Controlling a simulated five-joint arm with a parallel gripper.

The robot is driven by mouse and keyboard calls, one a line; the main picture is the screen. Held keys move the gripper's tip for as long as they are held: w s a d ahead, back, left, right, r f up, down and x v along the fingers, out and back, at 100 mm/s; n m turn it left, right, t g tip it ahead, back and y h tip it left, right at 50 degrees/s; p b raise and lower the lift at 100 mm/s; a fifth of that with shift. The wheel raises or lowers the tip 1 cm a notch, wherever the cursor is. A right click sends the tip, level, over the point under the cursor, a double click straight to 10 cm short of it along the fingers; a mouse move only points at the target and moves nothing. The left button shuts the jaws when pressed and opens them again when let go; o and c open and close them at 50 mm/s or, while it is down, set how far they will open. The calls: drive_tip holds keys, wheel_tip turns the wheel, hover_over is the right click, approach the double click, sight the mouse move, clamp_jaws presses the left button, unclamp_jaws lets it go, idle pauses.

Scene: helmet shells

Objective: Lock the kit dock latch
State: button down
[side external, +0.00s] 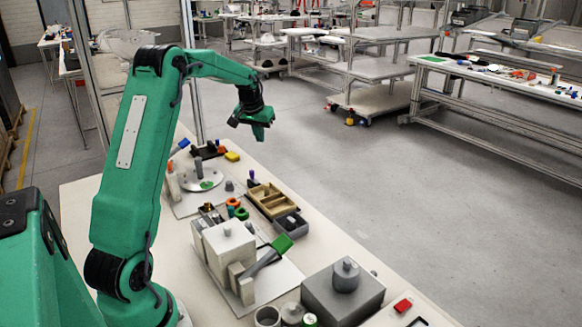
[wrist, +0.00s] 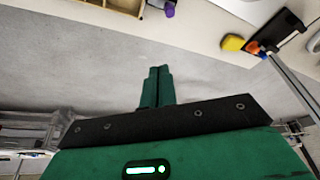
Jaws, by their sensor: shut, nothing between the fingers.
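My gripper (side external: 258,134) hangs in the air above and beyond the far part of the bench, pointing down. In the wrist view its two green fingers (wrist: 158,72) are together with nothing between them. A grey lever with a green end (side external: 281,244) sticks up at a slant beside a light grey block (side external: 229,240) on the bench. It may be the dock latch, but no label shows. My gripper is well apart from it. The lever's lower end is partly hidden among the grey blocks, and it does not show in the wrist view.
A wooden divided tray (side external: 271,201) and a dark grey box (side external: 291,224) stand mid-bench. A large grey block with a knob (side external: 343,291) stands nearer. A yellow piece (wrist: 232,43) lies beside a black tray (wrist: 285,27). Open floor (side external: 400,170) lies right of the bench.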

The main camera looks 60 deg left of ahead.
drive_tip(key=shift+a+f, duration=0.7)
drive_tip(key=shift+a, duration=0.3)
drive_tip(key=shift+a+f, duration=0.7)
drive_tip(key=shift+a, duration=0.25)
drive_tip(key=shift+f, duration=0.1)
drive_tip(key=x, duration=0.9)
drive_tip(key=shift+f, duration=0.4)
drive_tip(key=shift+s+d, duration=0.55)
drive_tip(key=shift+s, duration=0.2)
drive_tip(key=shift+s+d, duration=0.55)
drive_tip(key=shift+s, duration=0.25)
drive_tip(key=shift+d, duration=0.1)
drive_tip(key=shift+d, duration=0.95)
drive_tip(key=shift+s, duration=0.1)
